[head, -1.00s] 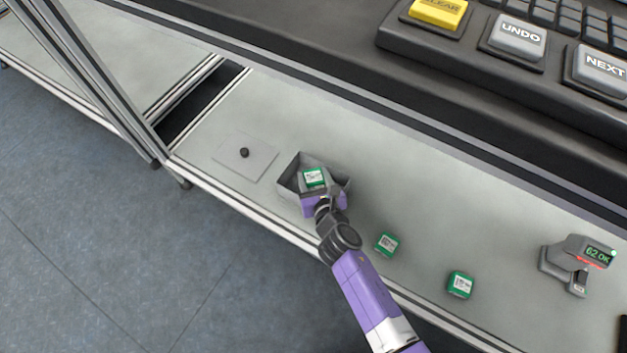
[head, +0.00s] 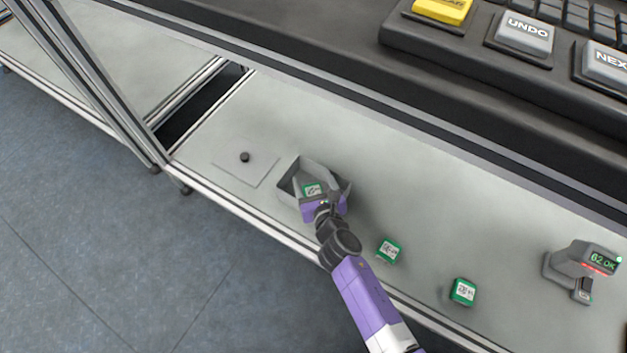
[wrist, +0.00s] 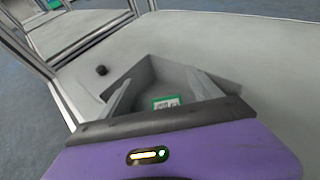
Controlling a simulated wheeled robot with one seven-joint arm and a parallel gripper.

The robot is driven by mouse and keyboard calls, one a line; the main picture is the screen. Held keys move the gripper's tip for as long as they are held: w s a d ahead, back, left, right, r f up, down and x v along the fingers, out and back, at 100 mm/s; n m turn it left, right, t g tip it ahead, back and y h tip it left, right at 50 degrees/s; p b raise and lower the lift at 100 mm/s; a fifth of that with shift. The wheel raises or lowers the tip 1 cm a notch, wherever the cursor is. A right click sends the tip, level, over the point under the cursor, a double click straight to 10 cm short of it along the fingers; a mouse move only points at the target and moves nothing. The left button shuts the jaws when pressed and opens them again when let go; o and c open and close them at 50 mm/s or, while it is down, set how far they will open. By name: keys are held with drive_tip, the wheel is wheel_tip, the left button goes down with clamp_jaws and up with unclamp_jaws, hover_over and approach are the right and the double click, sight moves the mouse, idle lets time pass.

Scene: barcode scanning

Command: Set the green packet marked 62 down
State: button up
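The green packet (head: 313,190) with a white label lies inside the grey open-topped bin (head: 287,176), low between my fingers. Its number is too small to read. In the wrist view the packet (wrist: 166,103) shows in the bin (wrist: 150,75), with gaps between it and both fingers. My gripper (head: 323,182) is over the bin's near side with its fingers spread; the wrist view shows the open gripper (wrist: 160,88) too. My gripper hides the bin's near wall.
Two other green packets, one nearer (head: 389,250) and one farther right (head: 463,291), lie on the bench. A scanner (head: 583,266) at the right reads "62 OK". A flat plate with a black knob (head: 245,157) lies left of the bin. A keyboard stands behind.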

drive_tip(key=shift+s+d+f, duration=0.25)
drive_tip(key=shift+s+f, duration=0.2)
drive_tip(key=shift+f, duration=0.35)
drive_tip(key=shift+r+p, duration=0.3)
drive_tip(key=shift+p, duration=0.1)
drive_tip(key=r+p+v, duration=0.1)
drive_tip(key=p+v, duration=0.3)
drive_tip(key=v, duration=0.8)
drive_tip(key=shift+w+p, duration=0.25)
drive_tip(key=shift+p, duration=0.15)
drive_tip(key=shift+a+r, duration=0.1)
drive_tip(key=shift+r, duration=0.05)
